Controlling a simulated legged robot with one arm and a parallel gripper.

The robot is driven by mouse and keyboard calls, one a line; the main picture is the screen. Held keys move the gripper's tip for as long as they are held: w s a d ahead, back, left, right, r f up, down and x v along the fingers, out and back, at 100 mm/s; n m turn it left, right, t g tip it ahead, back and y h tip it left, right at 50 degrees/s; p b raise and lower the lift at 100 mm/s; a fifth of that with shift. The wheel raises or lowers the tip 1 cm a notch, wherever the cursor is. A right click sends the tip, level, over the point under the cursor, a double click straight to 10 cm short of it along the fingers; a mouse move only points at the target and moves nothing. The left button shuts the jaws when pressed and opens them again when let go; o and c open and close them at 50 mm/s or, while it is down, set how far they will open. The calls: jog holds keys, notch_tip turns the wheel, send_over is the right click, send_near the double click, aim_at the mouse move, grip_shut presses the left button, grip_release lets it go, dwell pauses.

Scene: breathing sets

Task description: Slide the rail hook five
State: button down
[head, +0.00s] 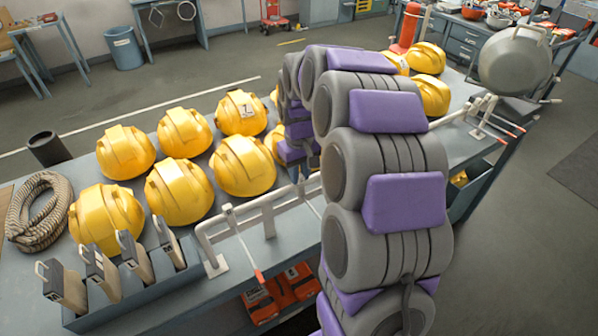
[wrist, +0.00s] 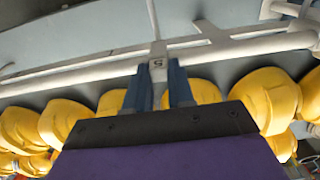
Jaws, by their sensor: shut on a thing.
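The rail hook five (wrist: 158,50) is a pale slider on the white rail, with a small tag reading 5 facing the wrist camera. My gripper (wrist: 158,72) has its two blue fingers on either side of the tag and is shut on the hook. In the head view the white rail (head: 265,212) runs along the table's front edge, and my arm hides its middle part. Hook five cannot be made out in the head view. Another hook (head: 245,245) with a red tip hangs on the rail left of my arm.
Several yellow helmets (head: 243,165) stand on the table (head: 300,227) behind the rail. More red-tipped hooks (head: 497,123) show on the right. A box of grey packs (head: 135,295) and a coiled rope (head: 40,212) lie at the left. The floor to the right is clear.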

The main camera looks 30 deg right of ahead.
jog(key=d+p, duration=0.1)
jog(key=d, duration=0.8)
jog(key=shift+w+d+p, duration=0.2)
jog(key=shift+d+p, duration=0.2)
jog(key=shift+d, duration=0.4)
jog(key=shift+a, duration=0.15)
jog(key=c, duration=1)
grip_release()
jog(key=shift+a, duration=0.15)
jog(key=shift+o, duration=0.2)
jog(key=shift+r, duration=0.35)
notch_tip(320, 180, up, 17)
jog(key=shift+f+p, duration=0.2)
jog(key=shift+p, duration=0.25)
